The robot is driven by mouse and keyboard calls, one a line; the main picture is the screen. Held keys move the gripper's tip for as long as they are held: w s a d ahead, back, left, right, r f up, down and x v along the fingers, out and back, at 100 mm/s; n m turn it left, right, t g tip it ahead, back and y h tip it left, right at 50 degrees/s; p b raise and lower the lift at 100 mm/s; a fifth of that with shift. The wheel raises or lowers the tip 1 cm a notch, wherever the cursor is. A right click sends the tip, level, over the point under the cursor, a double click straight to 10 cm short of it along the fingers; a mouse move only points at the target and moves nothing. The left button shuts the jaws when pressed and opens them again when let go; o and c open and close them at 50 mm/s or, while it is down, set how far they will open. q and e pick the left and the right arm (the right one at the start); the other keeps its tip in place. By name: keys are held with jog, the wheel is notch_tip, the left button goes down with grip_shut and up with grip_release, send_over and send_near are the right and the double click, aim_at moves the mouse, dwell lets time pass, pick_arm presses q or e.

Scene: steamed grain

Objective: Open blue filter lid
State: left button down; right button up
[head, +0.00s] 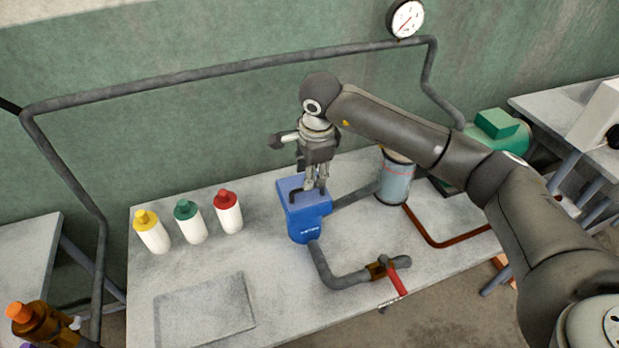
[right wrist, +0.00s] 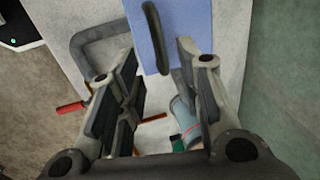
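The blue filter (head: 305,226) stands on the grey table, with a flat blue lid (head: 287,184) on top that looks closed. A dark bar handle (head: 294,193) rises from the lid. My right gripper (head: 316,187) points down just over the lid, beside the handle in the head view. In the right wrist view my right gripper (right wrist: 158,60) is open, and the dark handle (right wrist: 153,35) lies in line with the gap between its fingers. The blue lid (right wrist: 180,25) is beyond it. I cannot tell whether a finger touches the handle. My left gripper is not in view.
White bottles with yellow (head: 150,231), green (head: 190,221) and red (head: 228,211) caps stand left of the filter. A grey pipe with a red-handled valve (head: 392,280) runs out in front. A glass cylinder (head: 396,180) stands at right. A flat grey plate (head: 205,308) lies at front left.

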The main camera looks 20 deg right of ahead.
jog(key=shift+w+f+p, duration=0.2)
jog(key=shift+w+f, duration=0.05)
jog(key=shift+f, duration=0.9)
jog(key=shift+w+f+p, duration=0.2)
jog(key=shift+f, duration=0.9)
jog(key=shift+c, duration=0.2)
grip_shut()
